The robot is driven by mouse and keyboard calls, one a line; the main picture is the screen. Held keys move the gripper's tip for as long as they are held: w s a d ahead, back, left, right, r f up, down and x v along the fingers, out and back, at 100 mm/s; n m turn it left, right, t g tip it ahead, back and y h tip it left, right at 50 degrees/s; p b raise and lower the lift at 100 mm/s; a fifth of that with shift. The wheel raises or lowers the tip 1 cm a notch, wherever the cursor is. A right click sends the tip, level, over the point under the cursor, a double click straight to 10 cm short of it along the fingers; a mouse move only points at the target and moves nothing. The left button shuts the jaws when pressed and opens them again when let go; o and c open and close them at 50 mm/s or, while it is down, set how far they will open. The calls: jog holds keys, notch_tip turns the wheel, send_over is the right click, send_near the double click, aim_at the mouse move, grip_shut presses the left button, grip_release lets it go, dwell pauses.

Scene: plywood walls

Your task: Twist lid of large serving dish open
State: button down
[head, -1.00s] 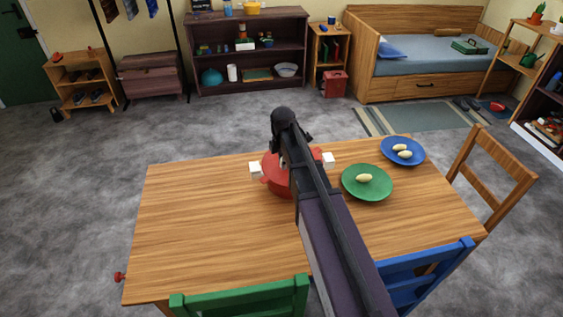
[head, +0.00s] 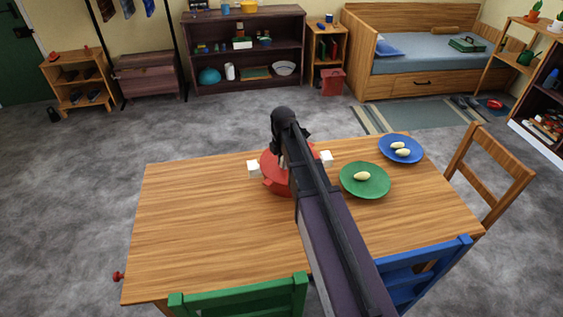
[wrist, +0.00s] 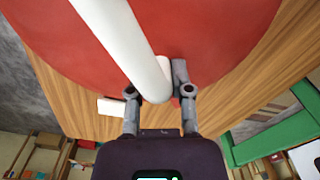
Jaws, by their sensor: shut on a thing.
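The large red serving dish (head: 276,189) stands on the wooden table, with white handles on its left (head: 253,168) and right (head: 326,157). My arm hides much of it in the head view. In the wrist view its round red lid (wrist: 215,30) fills the upper part, with a white bar handle (wrist: 120,35) across it. My gripper (wrist: 157,90) has one finger on each side of the handle's near end and is shut on it. Its fingertips are hidden by my arm in the head view.
A green plate (head: 364,187) and a blue plate (head: 414,155), both with pale egg-shaped items, stand right of the dish. Green (head: 240,298) and blue (head: 425,268) chairs are at the near edge, a wooden chair (head: 497,165) at the right. The table's left side is clear.

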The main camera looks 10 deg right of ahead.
jog(key=shift+c, duration=2.2)
grip_release()
jog(key=shift+w+m, duration=0.1)
jog(key=shift+m, duration=0.2)
